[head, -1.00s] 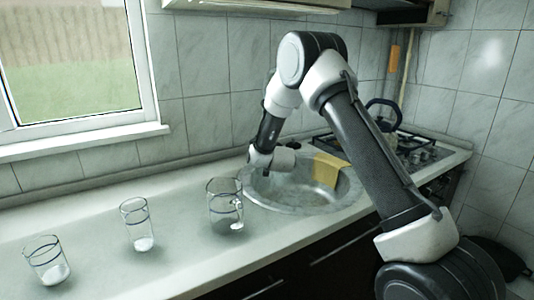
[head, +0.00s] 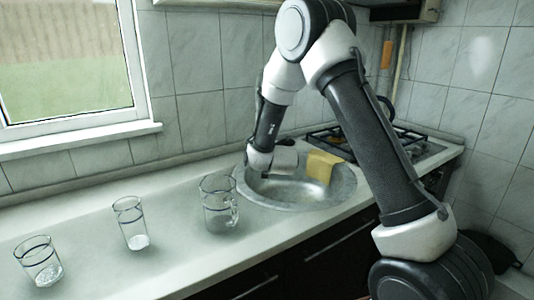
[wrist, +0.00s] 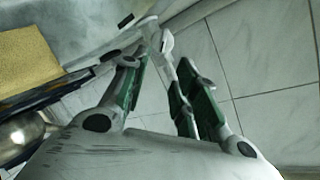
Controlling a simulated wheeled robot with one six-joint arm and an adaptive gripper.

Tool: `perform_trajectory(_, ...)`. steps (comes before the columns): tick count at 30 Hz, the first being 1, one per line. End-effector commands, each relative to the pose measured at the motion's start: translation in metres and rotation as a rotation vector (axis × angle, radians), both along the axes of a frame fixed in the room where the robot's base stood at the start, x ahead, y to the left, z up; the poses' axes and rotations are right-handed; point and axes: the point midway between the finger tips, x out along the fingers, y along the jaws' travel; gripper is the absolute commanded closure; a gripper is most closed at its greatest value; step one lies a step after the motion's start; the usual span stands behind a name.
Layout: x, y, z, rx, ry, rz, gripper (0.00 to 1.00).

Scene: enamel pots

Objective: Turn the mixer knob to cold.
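In the wrist view my gripper (wrist: 163,85) has its two green-padded fingers apart. A pale, narrow metallic piece (wrist: 163,42) shows between or just beyond the fingertips. It may be part of the mixer, but I cannot tell whether the fingers touch it. In the head view my gripper (head: 288,158) is low over the back left of the sink (head: 340,190), pointing right. The mixer knob cannot be made out in the head view; my gripper and arm cover that area.
A yellow cloth (head: 326,168) hangs on the sink's back right rim and shows in the wrist view (wrist: 25,58). Clear glasses stand left of the sink: one near it (head: 218,205), one middle (head: 131,222), one far left (head: 39,262). A gas hob (head: 415,142) is at right; tiled wall behind.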

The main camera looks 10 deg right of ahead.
Motion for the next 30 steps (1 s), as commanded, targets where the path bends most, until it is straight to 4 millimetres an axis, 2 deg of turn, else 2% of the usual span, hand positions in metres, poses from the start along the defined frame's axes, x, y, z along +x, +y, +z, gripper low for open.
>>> perform_trajectory(3,-0.019,0.001,0.006,-0.001,0.001,0.001,0.71)
perform_trajectory(7,-0.031,0.0,0.009,0.0,0.001,0.0,0.71)
perform_trajectory(20,-0.036,-0.001,0.015,-0.003,0.007,0.005,0.71)
perform_trajectory(23,-0.044,-0.006,0.032,-0.016,0.046,0.03,0.71)
perform_trajectory(26,-0.063,-0.015,0.061,-0.048,0.119,0.081,0.71)
perform_trajectory(29,-0.098,-0.027,0.092,-0.104,0.212,0.154,0.71)
perform_trajectory(30,-0.116,-0.032,0.102,-0.129,0.251,0.182,0.71)
